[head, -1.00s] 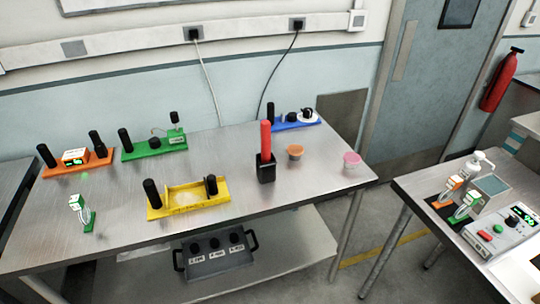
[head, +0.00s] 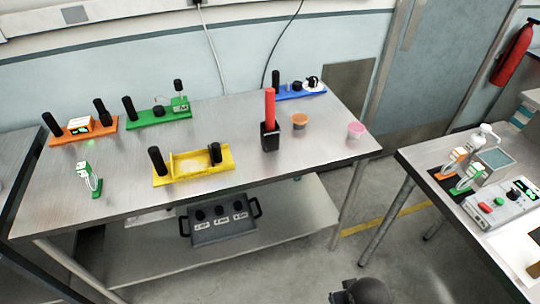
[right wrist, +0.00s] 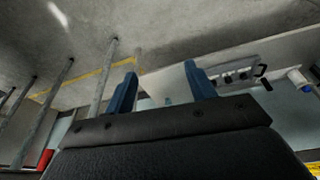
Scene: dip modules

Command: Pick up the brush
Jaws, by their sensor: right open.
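A red handle (head: 270,104), which looks like the brush, stands upright in a black holder (head: 270,137) on the metal table. Its lower end is hidden inside the holder. My right gripper (right wrist: 162,88) shows two blue fingers spread wide apart in the right wrist view, with nothing between them. It is well away from the red handle, which I cannot make out in that view. A dark part at the bottom of the head view seems to be my right arm. My left gripper is not in view.
An orange cup (head: 299,122) and a pink cup (head: 356,130) stand right of the holder. A yellow module (head: 195,176) lies left; green (head: 158,119), orange (head: 82,131) and blue (head: 300,91) modules lie behind. A grey box (head: 220,228) sits on the lower shelf.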

